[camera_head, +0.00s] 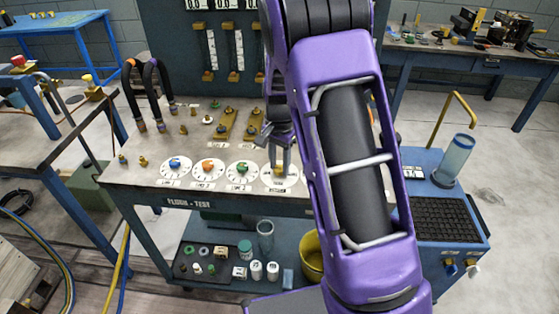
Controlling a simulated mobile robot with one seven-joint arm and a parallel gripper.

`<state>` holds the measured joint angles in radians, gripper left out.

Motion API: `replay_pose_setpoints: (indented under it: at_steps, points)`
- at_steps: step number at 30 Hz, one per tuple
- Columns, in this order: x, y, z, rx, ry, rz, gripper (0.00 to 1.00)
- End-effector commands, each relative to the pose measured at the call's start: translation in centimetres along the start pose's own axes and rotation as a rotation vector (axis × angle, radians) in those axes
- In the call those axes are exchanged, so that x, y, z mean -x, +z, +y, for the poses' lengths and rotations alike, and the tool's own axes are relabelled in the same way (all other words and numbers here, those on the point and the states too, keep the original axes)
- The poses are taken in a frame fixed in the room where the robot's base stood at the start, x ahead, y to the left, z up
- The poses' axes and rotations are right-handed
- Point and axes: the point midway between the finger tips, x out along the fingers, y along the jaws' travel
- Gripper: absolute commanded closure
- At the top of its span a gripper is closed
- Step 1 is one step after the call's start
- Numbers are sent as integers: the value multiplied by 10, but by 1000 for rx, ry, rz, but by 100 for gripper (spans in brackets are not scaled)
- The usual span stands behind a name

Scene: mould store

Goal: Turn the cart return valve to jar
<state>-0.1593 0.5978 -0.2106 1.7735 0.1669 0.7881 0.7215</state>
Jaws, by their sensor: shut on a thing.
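A row of white dials with small valve handles stands along the front of the flow test bench (140,175). My gripper (281,166) points down at the rightmost dial (268,182). It is shut on a small yellowish valve handle (281,173) at the middle of that dial. The fingers and arm hide part of the handle and dial, so its exact pointing is unclear. The label below the dial is too small to read surely. A clear jar (456,158) with bluish contents stands on the blue cart (415,170) at the right.
Left of my gripper are dials with green (242,168), orange (207,166) and blue (175,164) handles. Brass fittings (228,124) and black hoses (153,90) stand behind. My arm hides the bench's right end.

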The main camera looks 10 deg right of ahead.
Motion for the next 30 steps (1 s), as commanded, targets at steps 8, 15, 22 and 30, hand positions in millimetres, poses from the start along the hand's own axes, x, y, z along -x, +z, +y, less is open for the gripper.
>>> replay_pose_setpoints:
  at_steps: [8, 15, 22, 30]
  points:
    - [2, -1, 0, -169, -2, 2, 100]
    - [1, 0, 0, -241, -1, 2, 100]
    - [1, -1, 0, -261, -2, 2, 100]
    - [1, -1, 0, -261, -2, 2, 100]
